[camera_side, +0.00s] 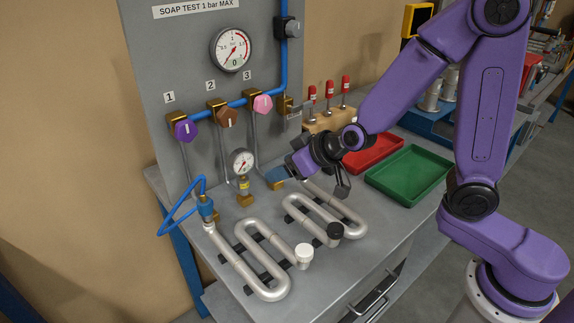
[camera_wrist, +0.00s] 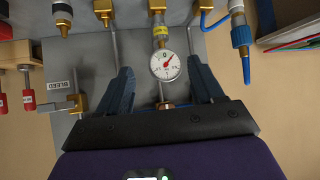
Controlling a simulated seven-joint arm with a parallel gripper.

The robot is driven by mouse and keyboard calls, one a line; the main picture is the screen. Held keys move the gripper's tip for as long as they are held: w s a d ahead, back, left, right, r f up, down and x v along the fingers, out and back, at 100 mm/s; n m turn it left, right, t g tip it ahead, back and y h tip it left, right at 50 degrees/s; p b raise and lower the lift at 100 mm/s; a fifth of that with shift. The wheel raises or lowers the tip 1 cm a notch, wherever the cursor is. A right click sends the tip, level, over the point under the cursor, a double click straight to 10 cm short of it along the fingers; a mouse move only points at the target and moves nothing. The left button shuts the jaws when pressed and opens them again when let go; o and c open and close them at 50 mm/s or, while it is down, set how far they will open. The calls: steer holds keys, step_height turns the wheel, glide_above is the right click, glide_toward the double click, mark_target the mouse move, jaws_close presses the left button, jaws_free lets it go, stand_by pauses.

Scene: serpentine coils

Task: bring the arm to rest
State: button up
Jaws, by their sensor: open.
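My gripper (camera_side: 282,172) hangs above the bench in front of the grey panel, pointing left. In the wrist view my gripper (camera_wrist: 162,78) has its two dark blue fingers spread wide with nothing held. A small gauge (camera_wrist: 165,65) on a brass fitting shows between the fingers; I cannot tell how far off it is. In the side view this gauge (camera_side: 242,162) stands left of my gripper. One silver serpentine coil (camera_side: 262,292) lies at the front left, with a white cap (camera_side: 303,252) and a blue hose coupler (camera_side: 206,208). Another coil (camera_side: 352,222) lies behind it, with a black cap (camera_side: 335,231).
The panel carries a large gauge (camera_side: 231,50), a purple knob (camera_side: 185,129), a brown knob (camera_side: 227,118) and a pink knob (camera_side: 262,104). A red tray (camera_side: 373,155) and a green tray (camera_side: 410,173) sit empty at the right. Red-handled tools (camera_side: 329,90) stand in a wooden block behind my gripper.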

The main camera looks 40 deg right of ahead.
steer(key=s+a+n+g+y, duration=0.2)
steer(key=s+n+g, duration=0.15)
steer(key=s, duration=0.45)
steer(key=s+d+n+g+h, duration=0.1)
steer(key=s+d+n+g, duration=0.1)
steer(key=s, duration=0.5)
steer(key=s+d+r+n+g+h, duration=0.1)
steer(key=s+d+n+g, duration=0.1)
steer(key=s+d, duration=0.3)
steer(key=s+d+n+g+h, duration=0.2)
steer(key=s+d, duration=0.1)
steer(key=s, duration=0.6)
steer(key=shift+s+d+r, duration=0.25)
steer(key=shift+s+d, duration=0.05)
